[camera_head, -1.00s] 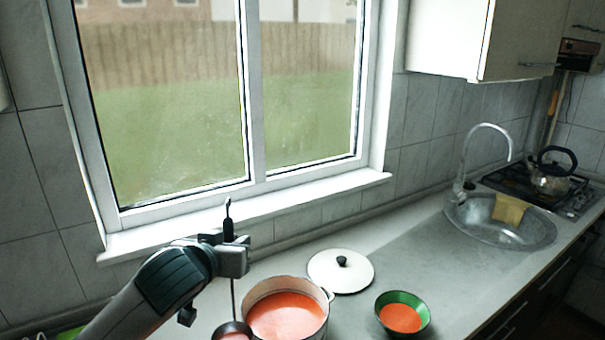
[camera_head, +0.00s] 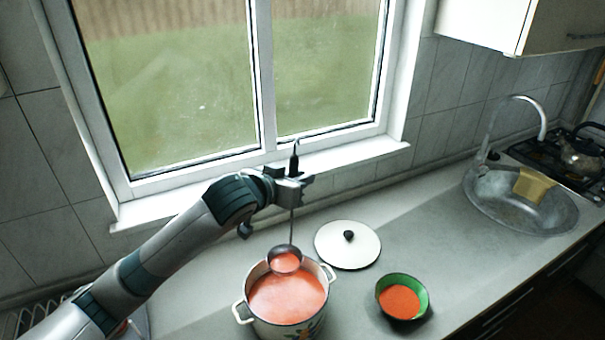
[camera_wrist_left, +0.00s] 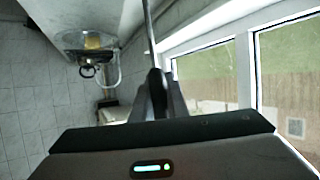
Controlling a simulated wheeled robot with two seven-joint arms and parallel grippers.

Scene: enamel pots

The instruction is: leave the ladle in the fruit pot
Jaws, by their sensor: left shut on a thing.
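My left gripper (camera_head: 292,188) is shut on the upright handle of the ladle (camera_head: 285,262). The ladle's bowl holds red soup and hangs over the back rim of the white enamel pot (camera_head: 290,325), which has a fruit picture on its front. The pot is open and nearly full of the same red soup. I cannot tell whether the bowl touches the soup or rim. In the left wrist view the fingers (camera_wrist_left: 160,98) close around the dark handle, with its thin stem beyond. My right gripper is not in view.
A white lid (camera_head: 347,252) with a dark knob lies behind and right of the pot. A green bowl (camera_head: 421,291) with red soup stands to the right. The sink (camera_head: 487,211) is farther right. The window sill (camera_head: 345,153) runs close behind my gripper.

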